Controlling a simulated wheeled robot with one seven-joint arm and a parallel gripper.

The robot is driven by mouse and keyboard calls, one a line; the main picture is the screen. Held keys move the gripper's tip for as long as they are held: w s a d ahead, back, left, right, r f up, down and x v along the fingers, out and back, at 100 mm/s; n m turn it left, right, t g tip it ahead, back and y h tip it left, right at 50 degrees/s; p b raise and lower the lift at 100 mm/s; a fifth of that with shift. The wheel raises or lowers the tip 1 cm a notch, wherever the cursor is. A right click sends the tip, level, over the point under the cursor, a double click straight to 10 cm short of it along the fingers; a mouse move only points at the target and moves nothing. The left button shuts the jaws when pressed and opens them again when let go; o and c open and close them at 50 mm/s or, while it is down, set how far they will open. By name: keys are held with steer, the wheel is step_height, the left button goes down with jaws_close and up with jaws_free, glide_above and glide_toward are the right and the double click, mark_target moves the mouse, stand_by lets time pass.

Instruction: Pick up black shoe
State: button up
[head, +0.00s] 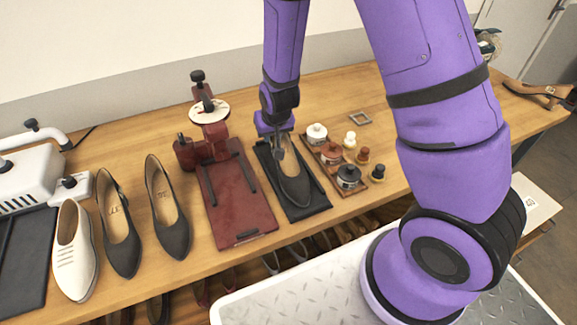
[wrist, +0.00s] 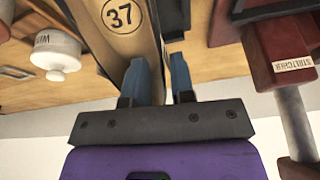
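A black shoe with a beige insole (head: 295,185) lies on a black mat (head: 308,212), toe toward the table's front. My gripper (head: 279,150) is at its heel end, pointing down. In the wrist view, the insole marked 37 (wrist: 122,18) fills the upper middle. My gripper (wrist: 160,72) is open there. One finger overlaps the insole and the other is just outside the shoe's side edge, with a gap between them. Whether either finger touches the shoe is unclear. Two more black shoes (head: 121,238) (head: 169,212) stand to the left.
A red stand with a press (head: 240,200) is close left of the mat. A wooden tray (head: 333,163) of small jars is close right. A white lace shoe (head: 74,255) and a white machine (head: 32,175) are at far left. A brown shoe (head: 540,92) is far right.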

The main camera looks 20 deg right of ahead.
steer(key=shift+w+f, duration=0.2)
steer(key=shift+f, duration=0.2)
jaws_close()
steer(key=shift+r, duration=0.1)
